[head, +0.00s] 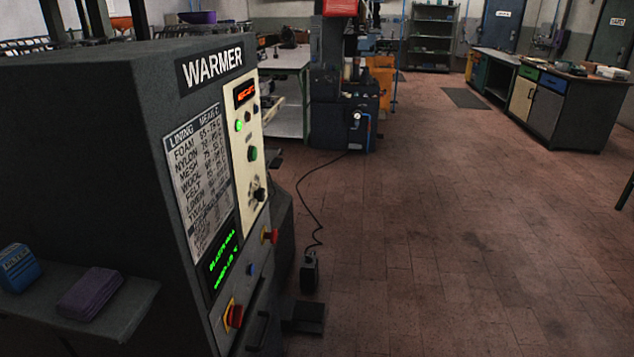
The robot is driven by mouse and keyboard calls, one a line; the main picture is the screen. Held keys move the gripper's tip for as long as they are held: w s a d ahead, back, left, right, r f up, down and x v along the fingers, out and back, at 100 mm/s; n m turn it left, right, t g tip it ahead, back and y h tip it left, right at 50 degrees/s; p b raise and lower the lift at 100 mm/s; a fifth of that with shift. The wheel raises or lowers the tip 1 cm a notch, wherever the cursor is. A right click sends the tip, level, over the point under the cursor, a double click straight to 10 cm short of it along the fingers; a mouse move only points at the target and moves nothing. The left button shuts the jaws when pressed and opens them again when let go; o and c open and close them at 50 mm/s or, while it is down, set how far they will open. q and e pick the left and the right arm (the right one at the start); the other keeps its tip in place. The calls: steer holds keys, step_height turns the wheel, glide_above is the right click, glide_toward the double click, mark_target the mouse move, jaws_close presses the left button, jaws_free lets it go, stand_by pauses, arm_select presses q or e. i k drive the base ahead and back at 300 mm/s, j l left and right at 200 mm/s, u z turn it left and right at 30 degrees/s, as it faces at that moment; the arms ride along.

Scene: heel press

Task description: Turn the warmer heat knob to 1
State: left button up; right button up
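The dark grey warmer (100,140) stands close at the left, with its lettered front turned obliquely to the right. A black knob (259,194) with small markings around it sits low on its cream control panel (243,128). It looks like the heat knob, but its setting is too small to read. A red display (245,92) and green lights or buttons (252,154) are above it. A lining chart (198,183) and a green text screen (223,257) are left of the panel. Neither gripper is in view.
Red knobs (235,316) and a handle (263,329) project from the warmer's lower front. A side shelf holds a blue block (17,268) and a purple block (90,293). A pedal (309,271) with a cable lies on the floor. The tiled floor (430,230) at right is clear.

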mark_target(260, 194)
steer(key=i+l+z, duration=0.3)
steer(key=i, duration=0.15)
steer(key=i+l+z, duration=0.1)
steer(key=i+z, duration=0.2)
steer(key=i, duration=0.15)
steer(key=i+z, duration=0.25)
steer(key=i, duration=0.2)
steer(key=i+l+u, duration=0.1)
steer(key=i+u, duration=0.2)
steer(key=i, duration=0.15)
steer(key=i+l+u, duration=0.3)
steer(key=i+j, duration=0.05)
steer(key=i, duration=0.1)
